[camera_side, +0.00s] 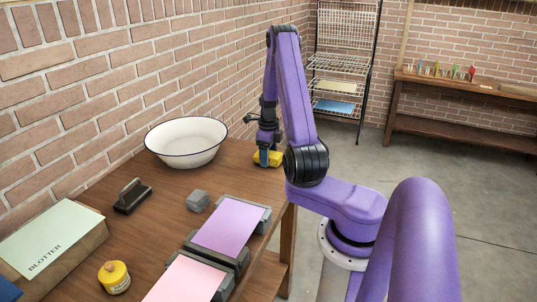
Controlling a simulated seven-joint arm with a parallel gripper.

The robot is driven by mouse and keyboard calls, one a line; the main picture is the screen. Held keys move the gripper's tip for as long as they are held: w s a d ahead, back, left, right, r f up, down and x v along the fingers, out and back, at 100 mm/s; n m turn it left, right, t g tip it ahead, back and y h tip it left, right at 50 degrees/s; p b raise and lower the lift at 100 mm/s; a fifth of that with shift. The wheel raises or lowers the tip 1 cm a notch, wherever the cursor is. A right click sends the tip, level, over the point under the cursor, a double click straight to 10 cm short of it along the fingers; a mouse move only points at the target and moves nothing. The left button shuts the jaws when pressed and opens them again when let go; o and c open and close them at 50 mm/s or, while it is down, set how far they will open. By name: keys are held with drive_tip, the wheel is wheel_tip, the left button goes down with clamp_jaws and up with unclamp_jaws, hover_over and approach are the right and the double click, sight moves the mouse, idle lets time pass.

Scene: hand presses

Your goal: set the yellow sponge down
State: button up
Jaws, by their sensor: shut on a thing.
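The yellow sponge (274,160) is at the far right end of the wooden table, near the table's edge. My gripper (263,157) points down and is shut on the sponge. The fingers cover part of the sponge's left side. The sponge is at or just above the table top; I cannot tell whether it touches the wood.
A white basin (187,142) stands left of my gripper. A grey block (198,201), a black-handled tool (132,196), a yellow jar (114,277), a blotter stack (50,240) and presses with purple (228,229) and pink sheets (186,280) occupy the nearer table (165,222).

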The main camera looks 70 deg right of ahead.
drive_tip(key=o, duration=1)
